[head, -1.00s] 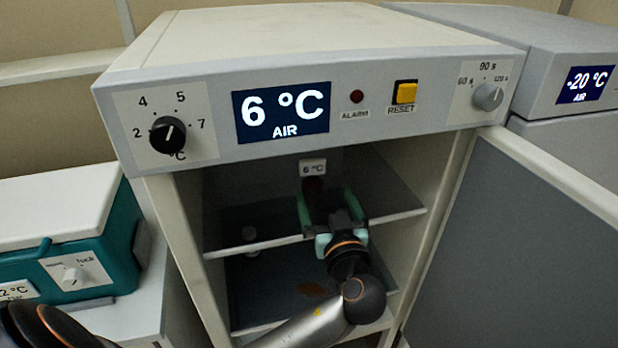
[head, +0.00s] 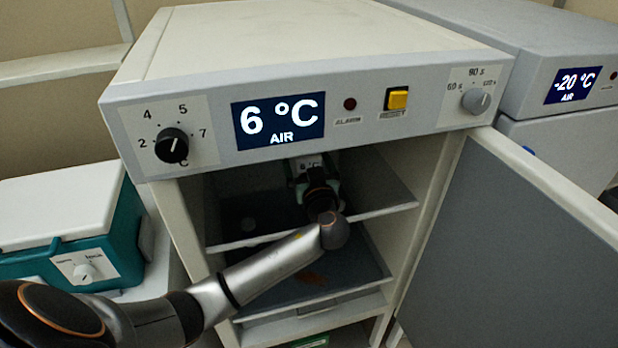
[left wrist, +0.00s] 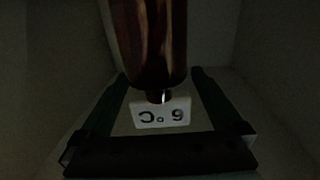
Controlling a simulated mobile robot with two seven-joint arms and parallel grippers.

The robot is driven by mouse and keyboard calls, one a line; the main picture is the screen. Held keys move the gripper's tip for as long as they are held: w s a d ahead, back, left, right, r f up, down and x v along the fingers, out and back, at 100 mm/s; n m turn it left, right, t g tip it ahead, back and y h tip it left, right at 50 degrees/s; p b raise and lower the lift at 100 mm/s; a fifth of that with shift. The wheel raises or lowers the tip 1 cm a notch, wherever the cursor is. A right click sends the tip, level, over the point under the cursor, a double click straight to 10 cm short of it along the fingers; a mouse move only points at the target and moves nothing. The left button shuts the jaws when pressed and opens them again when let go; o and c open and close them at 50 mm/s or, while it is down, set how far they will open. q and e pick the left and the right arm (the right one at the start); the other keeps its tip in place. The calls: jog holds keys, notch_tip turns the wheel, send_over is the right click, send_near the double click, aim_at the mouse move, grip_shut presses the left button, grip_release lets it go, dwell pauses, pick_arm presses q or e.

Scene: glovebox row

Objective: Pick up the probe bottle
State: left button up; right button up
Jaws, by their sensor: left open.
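The probe bottle (left wrist: 150,40) is a dark brown glass bottle with a narrow neck. A white "6 °C" tag, upside down in the left wrist view, sits at its neck end. In the head view the tag (head: 312,162) shows dimly, and my gripper mostly hides the bottle inside the open fridge. My left gripper (left wrist: 160,78) is open, with one green finger on each side of the bottle's neck end and tag. It also shows in the head view (head: 314,174), reaching in above the upper shelf. I cannot tell whether the fingers touch the bottle. My right gripper is not in view.
The open fridge door (head: 530,235) is on the right. A teal cool box (head: 125,235) stands at left.

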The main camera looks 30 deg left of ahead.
pick_arm(q)
jog(key=shift+c, duration=0.4)
jog(key=c, duration=1.4)
